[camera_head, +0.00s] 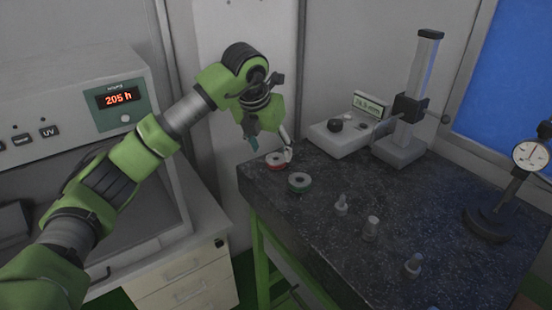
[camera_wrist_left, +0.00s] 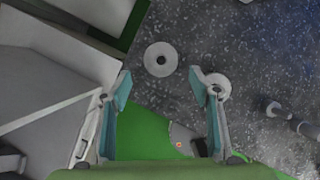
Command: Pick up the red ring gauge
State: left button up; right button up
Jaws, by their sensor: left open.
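The red ring gauge (camera_head: 275,161) lies flat near the back left corner of the dark speckled table (camera_head: 330,240). A ring with a green rim (camera_head: 299,182) lies just in front and to its right. My left gripper (camera_head: 271,148) is open and empty above the red ring, one finger partly covering it. In the wrist view both rings look grey on top; by layout, the red ring gauge (camera_wrist_left: 160,59) shows beyond and between the open fingertips (camera_wrist_left: 160,82). The green-rimmed ring (camera_wrist_left: 217,88) is partly behind the right-hand finger. My right gripper is not in view.
A measuring stand (camera_head: 402,145) with a digital readout is at the back, a dial gauge stand (camera_head: 490,222) at the right. A cabinet with a red display (camera_head: 118,99) stands left, across a gap.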

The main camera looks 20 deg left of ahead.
aim_at(275, 155)
pick_arm(q)
jog(key=p+x, duration=0.1)
jog(key=x, duration=0.1)
jog(key=p+x, duration=0.1)
jog(key=x, duration=0.1)
jog(key=shift+w+d, duration=0.15)
jog(key=shift+w, duration=0.2)
jog(key=shift+w+f, duration=0.1)
jog(key=shift+f, duration=0.05)
jog(key=c, duration=1.4)
